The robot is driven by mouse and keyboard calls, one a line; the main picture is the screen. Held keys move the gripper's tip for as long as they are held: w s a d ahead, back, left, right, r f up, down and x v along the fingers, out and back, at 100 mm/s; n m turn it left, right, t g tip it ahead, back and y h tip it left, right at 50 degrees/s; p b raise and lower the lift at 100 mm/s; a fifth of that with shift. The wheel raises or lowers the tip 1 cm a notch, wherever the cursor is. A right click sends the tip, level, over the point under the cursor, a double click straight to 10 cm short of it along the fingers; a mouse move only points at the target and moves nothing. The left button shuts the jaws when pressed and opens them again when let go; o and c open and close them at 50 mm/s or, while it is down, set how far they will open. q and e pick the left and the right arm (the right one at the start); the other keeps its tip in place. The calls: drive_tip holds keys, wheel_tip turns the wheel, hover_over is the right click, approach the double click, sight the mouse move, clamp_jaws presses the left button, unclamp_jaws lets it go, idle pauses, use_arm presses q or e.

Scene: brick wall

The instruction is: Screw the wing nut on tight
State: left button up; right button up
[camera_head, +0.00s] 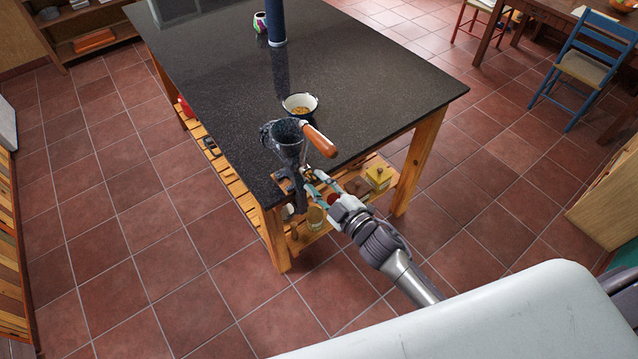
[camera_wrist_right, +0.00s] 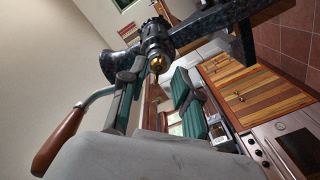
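A dark grey cast grinder (camera_head: 284,140) with a funnel top is fixed at the near corner of the black table. Its crank has an orange-brown wooden handle (camera_head: 320,141), which also shows at lower left in the wrist view (camera_wrist_right: 58,140). A small brass piece, seemingly the wing nut (camera_wrist_right: 158,65), sits at the end of the grinder's shaft; its wings are not clear. My right gripper (camera_head: 316,186) is at the grinder's front, below the handle. Its two teal-padded fingers are apart in the wrist view (camera_wrist_right: 158,92), with the brass piece between and beyond them. My left gripper is not in view.
The black tabletop (camera_head: 390,90) is mostly clear. A bowl with yellowish contents (camera_head: 300,106) stands behind the grinder, and a dark blue column (camera_head: 277,22) farther back. A slatted lower shelf holds a yellow box (camera_head: 378,178) and jars. A blue chair (camera_head: 590,65) stands far right.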

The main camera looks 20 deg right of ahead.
drive_tip(key=shift+o, duration=0.8)
drive_tip(key=v, duration=0.6)
drive_tip(key=b, duration=0.6)
drive_tip(key=shift+w+a, duration=0.25)
drive_tip(key=shift+w, duration=0.1)
